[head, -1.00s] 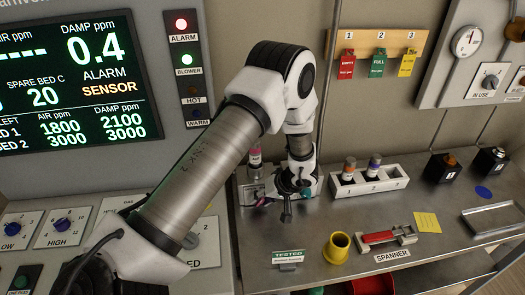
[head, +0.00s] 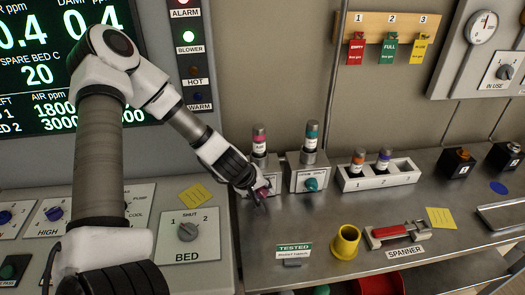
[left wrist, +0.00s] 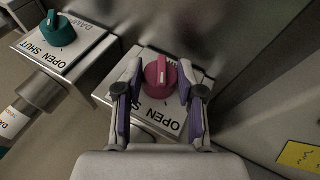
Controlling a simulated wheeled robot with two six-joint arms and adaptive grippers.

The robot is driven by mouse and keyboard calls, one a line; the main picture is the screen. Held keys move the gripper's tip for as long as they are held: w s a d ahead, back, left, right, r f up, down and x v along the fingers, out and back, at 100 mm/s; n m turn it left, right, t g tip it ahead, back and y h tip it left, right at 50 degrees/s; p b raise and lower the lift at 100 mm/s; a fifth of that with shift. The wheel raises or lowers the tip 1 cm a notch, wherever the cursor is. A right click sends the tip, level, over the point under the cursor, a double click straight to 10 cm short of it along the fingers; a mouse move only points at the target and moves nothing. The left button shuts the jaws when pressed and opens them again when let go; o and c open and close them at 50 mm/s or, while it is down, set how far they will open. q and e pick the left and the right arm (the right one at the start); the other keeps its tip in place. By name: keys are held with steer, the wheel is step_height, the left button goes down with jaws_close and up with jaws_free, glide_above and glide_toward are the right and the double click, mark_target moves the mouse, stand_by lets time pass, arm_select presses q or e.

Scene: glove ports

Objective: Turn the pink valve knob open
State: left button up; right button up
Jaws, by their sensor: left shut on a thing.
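The pink valve knob (head: 264,190) sits on the front of the left valve box, partly hidden by my left gripper in the head view. My left gripper (head: 259,198) reaches it from the upper left. In the left wrist view the gripper (left wrist: 160,92) has one finger on each side of the pink knob (left wrist: 160,78) and is shut on it. A pale stripe on the knob runs roughly up and down in that view. The plate below it reads OPEN and SHUT. My right gripper is not in view.
A teal knob (head: 311,184) on a similar box (head: 296,180) stands close to the right; it also shows in the left wrist view (left wrist: 58,31).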

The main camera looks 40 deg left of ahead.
arm_select(q)
steer(key=t+h, duration=0.1)
steer(key=t+h+p, duration=0.1)
steer(key=t, duration=0.1)
steer(key=shift+s+a+f+n, duration=0.1)
steer(key=shift+s+a+n, duration=0.05)
steer(key=shift+n, duration=0.15)
stand_by(0.5)
steer(key=o, duration=1.1)
steer(key=shift+a, duration=0.1)
steer(key=shift+o, duration=0.2)
